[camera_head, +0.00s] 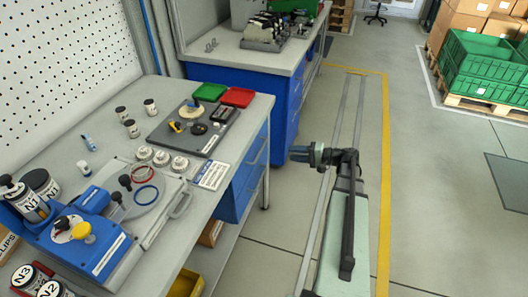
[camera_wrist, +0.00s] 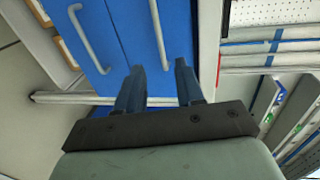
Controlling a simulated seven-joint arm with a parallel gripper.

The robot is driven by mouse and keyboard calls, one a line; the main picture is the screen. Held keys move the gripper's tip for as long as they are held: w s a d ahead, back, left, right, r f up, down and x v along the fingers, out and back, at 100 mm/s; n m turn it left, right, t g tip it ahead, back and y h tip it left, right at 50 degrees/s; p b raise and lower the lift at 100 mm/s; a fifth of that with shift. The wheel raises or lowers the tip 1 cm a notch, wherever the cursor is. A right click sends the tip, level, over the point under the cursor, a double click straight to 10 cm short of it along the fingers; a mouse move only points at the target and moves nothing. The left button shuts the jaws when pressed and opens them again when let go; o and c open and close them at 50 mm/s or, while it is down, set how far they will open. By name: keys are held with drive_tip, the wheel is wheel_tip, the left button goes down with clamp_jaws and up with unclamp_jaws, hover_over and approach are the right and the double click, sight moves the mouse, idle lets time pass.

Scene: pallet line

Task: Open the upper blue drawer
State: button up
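Two blue drawers, one above the other, sit under the near workbench. The upper drawer (camera_head: 251,150) and the lower drawer (camera_head: 240,191) look closed. The wrist view is turned sideways: the upper drawer (camera_wrist: 138,22) is the right-hand blue front, with a grey bar handle (camera_wrist: 158,36). The lower drawer's handle (camera_wrist: 88,38) is left of it. My gripper (camera_head: 294,154) is in the aisle right of the drawers, apart from them. In the wrist view my gripper (camera_wrist: 159,80) is open and empty, with the upper handle ahead between its two fingers.
The workbench top (camera_head: 225,118) carries a blue device (camera_head: 80,235), jars and a dark tool plate (camera_head: 193,130). A second bench with a blue cabinet (camera_head: 262,85) stands behind. Green crates (camera_head: 485,65) are far right. The aisle floor (camera_head: 430,190) is clear.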

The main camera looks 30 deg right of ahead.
drive_tip(key=x, duration=1.3)
drive_tip(key=shift+w+a, duration=0.2)
clamp_jaws()
idle(0.4)
